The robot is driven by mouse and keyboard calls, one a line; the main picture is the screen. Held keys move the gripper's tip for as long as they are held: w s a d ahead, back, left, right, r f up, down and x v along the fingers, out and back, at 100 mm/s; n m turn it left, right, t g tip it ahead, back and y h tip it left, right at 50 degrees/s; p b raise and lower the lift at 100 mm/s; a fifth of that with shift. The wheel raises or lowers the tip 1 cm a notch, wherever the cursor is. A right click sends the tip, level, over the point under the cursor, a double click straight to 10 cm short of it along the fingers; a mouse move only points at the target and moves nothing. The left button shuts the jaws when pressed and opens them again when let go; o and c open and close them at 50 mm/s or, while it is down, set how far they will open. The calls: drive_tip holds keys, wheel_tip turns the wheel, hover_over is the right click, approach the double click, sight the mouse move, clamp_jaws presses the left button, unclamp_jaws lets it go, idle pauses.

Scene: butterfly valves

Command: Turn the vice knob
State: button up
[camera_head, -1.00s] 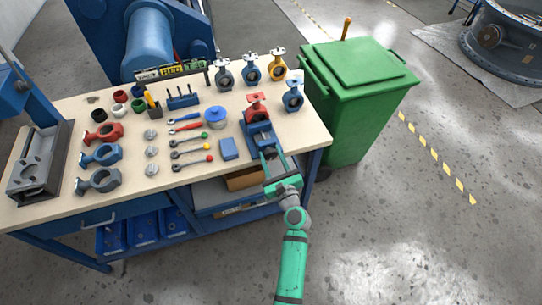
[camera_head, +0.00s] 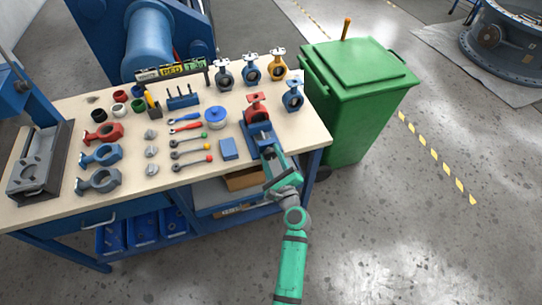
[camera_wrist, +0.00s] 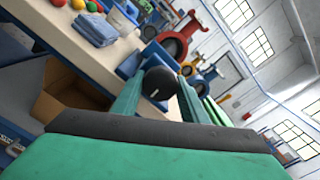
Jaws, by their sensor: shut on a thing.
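The blue vice (camera_head: 258,136) stands at the right front edge of the workbench, with a red valve body (camera_head: 256,107) at it. In the wrist view the round black vice knob (camera_wrist: 160,83) faces me, with a small white mark on it. My green gripper (camera_head: 271,157) reaches to the front of the vice. In the wrist view my gripper (camera_wrist: 158,88) has one finger on each side of the knob and is shut on it. The fingers look rolled relative to the bench. The red valve (camera_wrist: 180,38) shows behind the vice.
A green bin (camera_head: 358,95) stands close on the right. A cardboard box (camera_head: 243,180) sits on the shelf below. The floor in front is open.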

drive_tip(key=shift+d+f, duration=0.1)
drive_tip(key=shift+f, duration=0.05)
drive_tip(key=o, duration=1.1)
drive_tip(key=shift+s, duration=0.1)
drive_tip(key=v, duration=1)
drive_tip(key=shift+s, duration=0.35)
